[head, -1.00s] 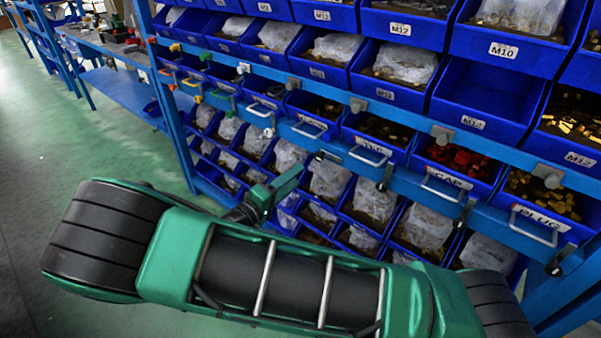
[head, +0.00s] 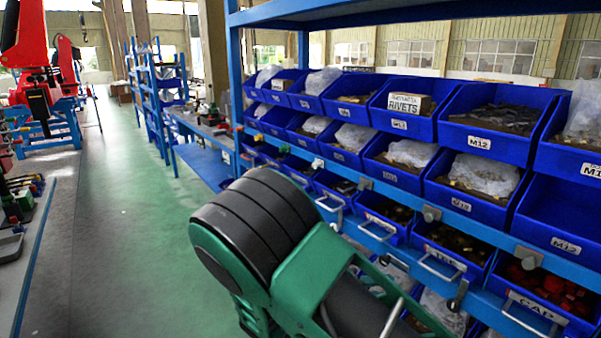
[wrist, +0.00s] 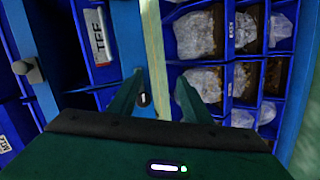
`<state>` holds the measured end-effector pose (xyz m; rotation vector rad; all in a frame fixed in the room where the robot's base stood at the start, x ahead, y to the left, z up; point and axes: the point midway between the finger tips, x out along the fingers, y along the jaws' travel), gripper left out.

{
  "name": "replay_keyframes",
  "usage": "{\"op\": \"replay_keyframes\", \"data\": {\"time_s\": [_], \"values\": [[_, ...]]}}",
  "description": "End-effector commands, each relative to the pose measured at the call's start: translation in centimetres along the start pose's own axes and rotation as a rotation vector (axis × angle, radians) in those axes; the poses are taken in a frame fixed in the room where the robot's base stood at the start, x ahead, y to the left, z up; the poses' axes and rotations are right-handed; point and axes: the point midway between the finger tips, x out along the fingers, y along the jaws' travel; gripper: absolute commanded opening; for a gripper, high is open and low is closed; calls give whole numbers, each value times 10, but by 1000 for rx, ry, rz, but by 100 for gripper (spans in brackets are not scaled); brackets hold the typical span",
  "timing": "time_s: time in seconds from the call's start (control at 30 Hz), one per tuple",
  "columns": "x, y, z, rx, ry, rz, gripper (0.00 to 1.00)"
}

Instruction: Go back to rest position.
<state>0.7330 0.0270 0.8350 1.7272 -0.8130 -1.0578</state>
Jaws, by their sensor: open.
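My gripper (wrist: 158,98) shows in the wrist view with its two green fingers apart and nothing between them. Behind the gap are a blue shelf rail (wrist: 127,35) and a pale strip beside it. A drawer front labelled TEE (wrist: 98,35) is left of the fingers, and blue bins with plastic bags (wrist: 203,82) are right of them. In the head view my green and black arm fills the lower middle, in front of the rack. My gripper is hidden there.
A blue rack of bins (head: 400,125) stands close on the right, with handled drawers (head: 440,265) along it. A workbench (head: 205,155) stands farther back. The green floor aisle (head: 130,220) is clear on the left. A red machine (head: 40,70) stands at far left.

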Motion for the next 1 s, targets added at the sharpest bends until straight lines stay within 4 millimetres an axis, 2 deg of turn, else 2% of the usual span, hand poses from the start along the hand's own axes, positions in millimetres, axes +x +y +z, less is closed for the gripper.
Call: {"op": "replay_keyframes", "data": {"time_s": [0.03, 0.2, 0.43, 0.67, 1.0], "values": [[11, 6, 7, 11, -47, -55, 44], [32, 15, 30, 31, -169, -240, 44], [44, 34, 56, 87, -276, -483, 44], [40, 62, 76, 164, -317, -704, 44], [18, 116, 99, 292, -268, -956, 44]]}}
